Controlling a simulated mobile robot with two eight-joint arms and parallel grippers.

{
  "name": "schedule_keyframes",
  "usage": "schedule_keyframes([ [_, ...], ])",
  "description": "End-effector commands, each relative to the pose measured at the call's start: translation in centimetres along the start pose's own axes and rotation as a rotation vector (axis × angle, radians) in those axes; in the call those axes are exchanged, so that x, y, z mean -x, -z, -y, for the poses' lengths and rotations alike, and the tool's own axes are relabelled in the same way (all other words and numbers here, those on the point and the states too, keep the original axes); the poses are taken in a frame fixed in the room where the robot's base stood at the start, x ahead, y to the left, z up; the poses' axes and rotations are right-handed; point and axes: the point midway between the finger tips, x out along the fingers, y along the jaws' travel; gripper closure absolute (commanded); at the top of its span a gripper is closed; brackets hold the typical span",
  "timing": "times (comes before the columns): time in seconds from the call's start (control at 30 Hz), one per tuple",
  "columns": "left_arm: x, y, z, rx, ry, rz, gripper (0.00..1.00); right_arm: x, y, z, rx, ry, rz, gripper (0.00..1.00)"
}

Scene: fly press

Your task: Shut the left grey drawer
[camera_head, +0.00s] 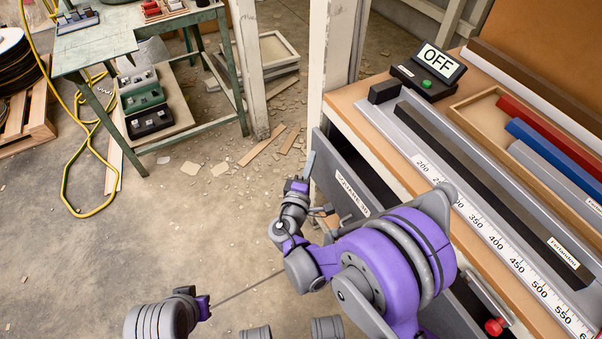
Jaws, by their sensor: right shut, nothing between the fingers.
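The left grey drawer (327,158) is under the workbench's left side, with a white label (352,193) on its front. It stands partly open: a dark gap shows between its front and the bench. My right gripper (308,164) is shut and empty, beside the outer face of the drawer front near its far end. I cannot tell whether it touches the front. My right arm hides the near part of the drawer. My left gripper (207,304) is low at the bottom, over the floor and away from the drawer; its fingers are unclear.
A white post (330,60) stands at the drawer's far end. A red knob (494,326) is at lower right. Floor to the left is mostly clear, with scraps and a yellow cable (66,180).

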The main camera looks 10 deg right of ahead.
Motion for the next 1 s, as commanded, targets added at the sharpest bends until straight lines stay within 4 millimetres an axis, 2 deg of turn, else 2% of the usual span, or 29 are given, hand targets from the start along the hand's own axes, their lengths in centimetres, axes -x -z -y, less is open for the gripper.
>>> schedule_keyframes([
  [0.2, -0.3, -0.1, 0.0, 0.000, 0.000, 0.001, 1.00, -1.3, -1.3, 0.0, 0.000, 0.000, 0.000, 1.00],
  [0.6, -0.3, -0.1, 0.0, 0.000, 0.000, 0.001, 1.00, -1.5, -1.6, 0.0, 0.000, 0.000, 0.000, 1.00],
  [0.8, -0.3, -0.1, 0.0, 0.000, 0.000, 0.001, 1.00, -4.0, -4.2, -0.1, 0.001, -0.002, 0.007, 1.00],
  [1.0, -0.3, -0.1, 0.0, 0.000, 0.000, 0.001, 1.00, -5.2, -5.3, -0.1, -0.001, -0.002, 0.004, 1.00],
])
